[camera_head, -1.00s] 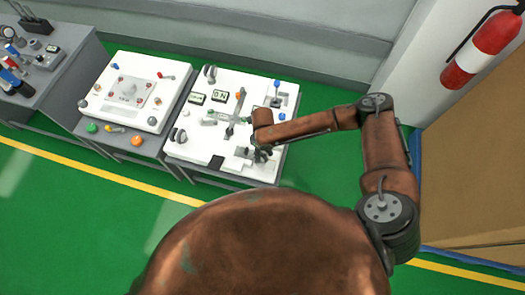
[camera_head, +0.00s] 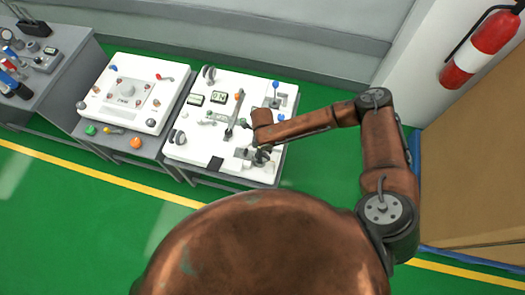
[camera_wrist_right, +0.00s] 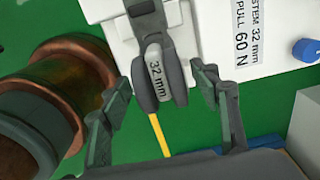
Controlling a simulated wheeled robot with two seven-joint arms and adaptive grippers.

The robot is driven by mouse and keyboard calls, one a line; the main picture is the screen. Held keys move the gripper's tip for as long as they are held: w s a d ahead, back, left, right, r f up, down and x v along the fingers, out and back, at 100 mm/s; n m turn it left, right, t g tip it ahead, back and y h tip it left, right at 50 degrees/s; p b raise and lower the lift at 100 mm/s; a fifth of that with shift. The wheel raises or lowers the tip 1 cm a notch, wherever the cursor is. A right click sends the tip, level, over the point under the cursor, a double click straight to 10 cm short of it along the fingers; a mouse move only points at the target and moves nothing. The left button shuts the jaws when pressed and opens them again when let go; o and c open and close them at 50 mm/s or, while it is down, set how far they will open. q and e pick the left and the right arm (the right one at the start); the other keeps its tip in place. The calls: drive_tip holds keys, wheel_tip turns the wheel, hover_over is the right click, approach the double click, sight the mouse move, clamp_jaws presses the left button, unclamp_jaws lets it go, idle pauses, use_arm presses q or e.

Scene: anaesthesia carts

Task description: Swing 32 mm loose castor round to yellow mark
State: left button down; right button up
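The castor (camera_wrist_right: 155,72), a dark fork around a light wheel marked "32 mm", sits at the edge of a white panel (camera_wrist_right: 218,25) in the right wrist view. My right gripper (camera_wrist_right: 165,115) is open, its two dark fingers on either side of the castor with a gap to each. In the head view my right gripper (camera_head: 260,158) is at the front right of the white-topped cart (camera_head: 205,143), where the castor is too small to make out. A yellow strip (camera_wrist_right: 158,135) shows below the castor; I cannot tell whether it is the mark or floor tape. My left gripper is not in view.
The panel carries several knobs, levers and two small displays (camera_head: 219,96). A blue knob (camera_wrist_right: 305,50) lies right of the castor in the wrist view. A second white-topped cart (camera_head: 120,62) stands to the left. Green floor (camera_head: 80,215) in front is clear.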

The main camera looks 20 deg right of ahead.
drive_tip(key=shift+o, duration=0.5)
wheel_tip(320, 180, up, 12)
idle(0.3)
idle(0.3)
